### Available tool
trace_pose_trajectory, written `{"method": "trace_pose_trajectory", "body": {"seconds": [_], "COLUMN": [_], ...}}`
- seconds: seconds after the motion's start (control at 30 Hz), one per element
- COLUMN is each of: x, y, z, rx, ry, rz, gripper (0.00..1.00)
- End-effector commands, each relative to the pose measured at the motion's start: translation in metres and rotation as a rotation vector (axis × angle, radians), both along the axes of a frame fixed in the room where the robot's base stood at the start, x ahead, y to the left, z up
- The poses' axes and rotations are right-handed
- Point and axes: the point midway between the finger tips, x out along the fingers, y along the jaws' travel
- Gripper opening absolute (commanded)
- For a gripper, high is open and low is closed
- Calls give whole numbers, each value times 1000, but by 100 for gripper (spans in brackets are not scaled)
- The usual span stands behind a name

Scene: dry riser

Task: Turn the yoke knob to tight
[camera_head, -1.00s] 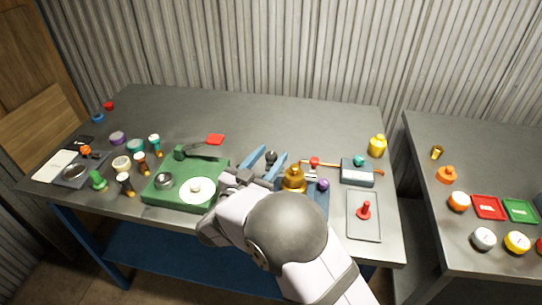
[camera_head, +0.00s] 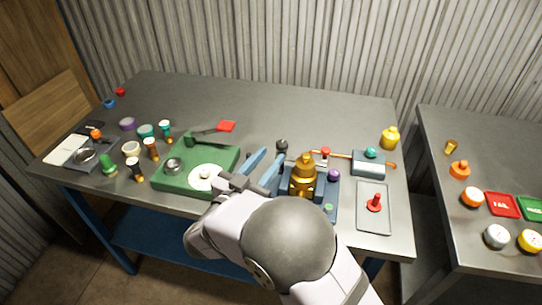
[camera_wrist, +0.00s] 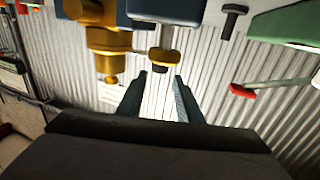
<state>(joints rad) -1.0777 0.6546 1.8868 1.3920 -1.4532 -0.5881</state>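My gripper (camera_head: 273,154) is open, its two blue-grey fingers apart with nothing between them. In the wrist view, which looks upside down, the fingertips (camera_wrist: 160,76) stand just short of a yellow-rimmed knob with a dark end (camera_wrist: 165,60). This is probably the yoke knob. It sticks out of a blue body (camera_wrist: 172,10). In the head view I cannot make this knob out beside the brass fixture (camera_head: 303,178), which also shows close by in the wrist view (camera_wrist: 108,42). Whether the knob is tight cannot be told.
A purple ball (camera_head: 334,175) and a grey tray (camera_head: 374,222) lie right. The table's back middle is clear.

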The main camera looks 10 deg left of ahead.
Motion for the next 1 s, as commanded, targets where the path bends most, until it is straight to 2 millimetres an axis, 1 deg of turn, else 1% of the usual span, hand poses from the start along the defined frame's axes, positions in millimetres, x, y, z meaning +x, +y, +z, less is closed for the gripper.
{"method": "trace_pose_trajectory", "body": {"seconds": [0.2, 0.4, 0.67, 0.83, 1.0], "x": [5, 1, -1, 10, 31], "y": [-13, -21, -22, -22, -22], "z": [3, 0, -1, 0, -1], "rx": [-1, -1, -1, 0, -1], "ry": [-16, -5, 4, 3, 3], "rz": [124, 259, 302, 299, 298], "gripper": [32, 32, 32, 32, 32]}}
